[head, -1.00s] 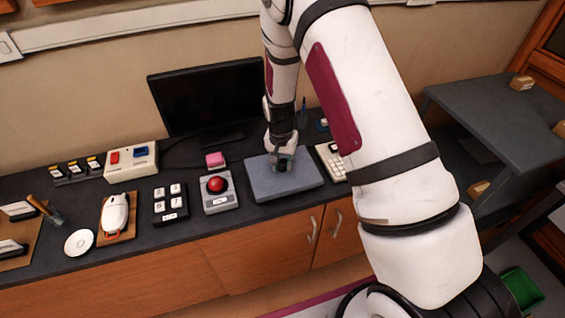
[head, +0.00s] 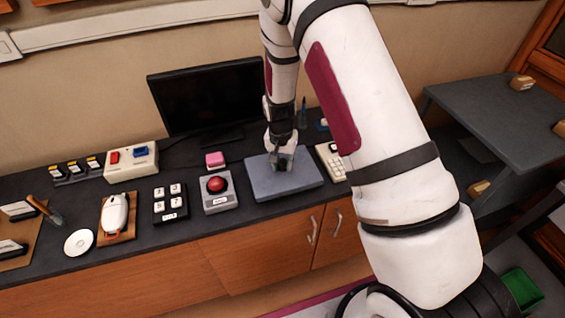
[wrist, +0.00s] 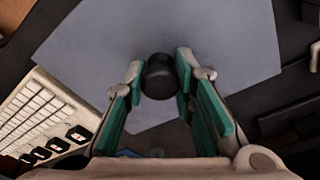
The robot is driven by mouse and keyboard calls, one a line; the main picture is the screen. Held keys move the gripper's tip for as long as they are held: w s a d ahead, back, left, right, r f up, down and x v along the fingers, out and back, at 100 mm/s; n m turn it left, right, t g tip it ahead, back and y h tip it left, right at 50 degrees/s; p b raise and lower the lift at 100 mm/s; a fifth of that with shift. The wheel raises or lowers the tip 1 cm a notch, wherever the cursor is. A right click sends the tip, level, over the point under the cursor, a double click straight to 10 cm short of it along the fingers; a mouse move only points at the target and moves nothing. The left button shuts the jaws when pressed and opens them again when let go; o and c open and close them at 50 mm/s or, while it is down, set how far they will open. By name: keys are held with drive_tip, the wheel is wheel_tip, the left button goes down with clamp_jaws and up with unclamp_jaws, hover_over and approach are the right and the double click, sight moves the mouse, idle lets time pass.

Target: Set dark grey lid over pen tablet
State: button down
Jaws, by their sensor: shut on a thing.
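The dark grey lid (head: 262,185) is a flat, wide slab low over the counter, right of the red-button box in the head view. It fills much of the wrist view (wrist: 215,40). A round black knob (wrist: 160,78) stands up from its middle. My gripper (head: 283,163) comes down from above, and in the wrist view its green-padded fingers (wrist: 160,82) are on both sides of the knob, shut on it. No pen tablet surface shows; whether it lies under the lid cannot be seen.
A white keypad (head: 331,160) is close to the lid's right and the red-button box (head: 219,204) to its left. A black key panel (head: 170,203) sits farther left. Counter room around the lid is narrow.

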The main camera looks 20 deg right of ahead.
drive_tip(key=shift+f+b, duration=0.3)
drive_tip(key=shift+f, duration=0.65)
idle(0.9)
drive_tip(key=c, duration=0.8)
unclamp_jaws()
drive_tip(key=shift+o, duration=0.2)
drive_tip(key=shift+r, duration=0.1)
drive_tip(key=shift+r+p, duration=1)
drive_tip(key=shift+r, duration=2.4)
